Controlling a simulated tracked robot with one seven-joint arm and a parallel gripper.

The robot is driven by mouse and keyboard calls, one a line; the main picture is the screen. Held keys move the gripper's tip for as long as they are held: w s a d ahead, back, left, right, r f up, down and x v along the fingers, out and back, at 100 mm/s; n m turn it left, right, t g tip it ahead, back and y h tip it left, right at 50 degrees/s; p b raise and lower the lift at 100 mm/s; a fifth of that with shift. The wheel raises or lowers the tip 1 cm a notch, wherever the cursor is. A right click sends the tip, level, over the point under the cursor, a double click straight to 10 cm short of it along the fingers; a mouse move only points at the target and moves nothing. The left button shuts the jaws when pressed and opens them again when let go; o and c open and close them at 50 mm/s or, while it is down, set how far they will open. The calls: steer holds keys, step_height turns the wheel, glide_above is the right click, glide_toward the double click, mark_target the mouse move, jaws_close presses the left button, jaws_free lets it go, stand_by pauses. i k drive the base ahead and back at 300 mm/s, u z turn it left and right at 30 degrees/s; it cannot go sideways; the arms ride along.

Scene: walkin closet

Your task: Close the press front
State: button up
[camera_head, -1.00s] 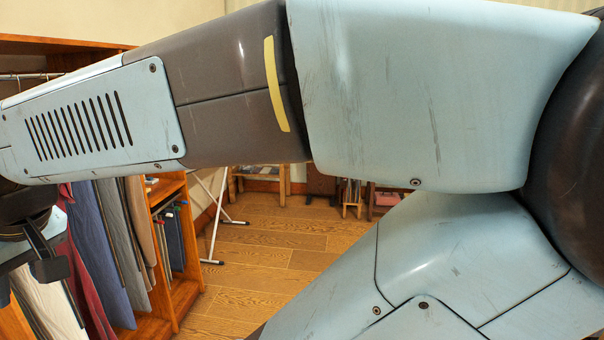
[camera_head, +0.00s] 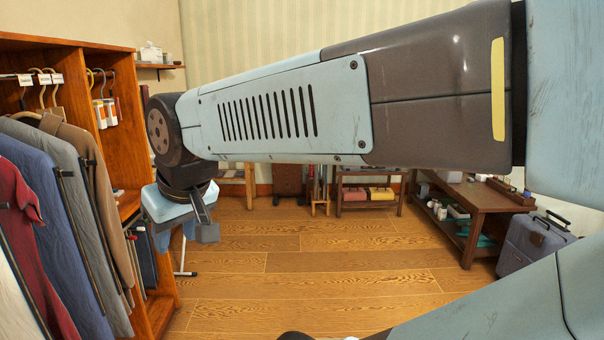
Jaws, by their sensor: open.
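I cannot make out for sure the press or its front in this view. A dark brown upright panel (camera_head: 288,180) stands against the far wall, partly hidden by my arm; I cannot tell whether it is the press. My gripper (camera_head: 175,232) hangs at the end of my arm at the left, pointing down beside the wardrobe. Its fingers are small and hard to make out, and nothing shows held in it. It appears apart from the hanging clothes.
An open wooden wardrobe (camera_head: 128,110) with hanging jackets (camera_head: 62,205) fills the left. A low wooden table (camera_head: 478,200) and a grey suitcase (camera_head: 535,245) stand at the right. A small shelf bench (camera_head: 368,203) is at the back. The wooden floor (camera_head: 320,265) between them is clear.

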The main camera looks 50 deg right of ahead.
mark_target(287, 177)
steer(key=u, duration=0.5)
steer(key=i, duration=0.1)
steer(key=z, duration=1.95)
steer(key=k, duration=0.8)
steer(key=z, duration=0.15)
steer(key=i, duration=0.85)
steer(key=u, duration=0.1)
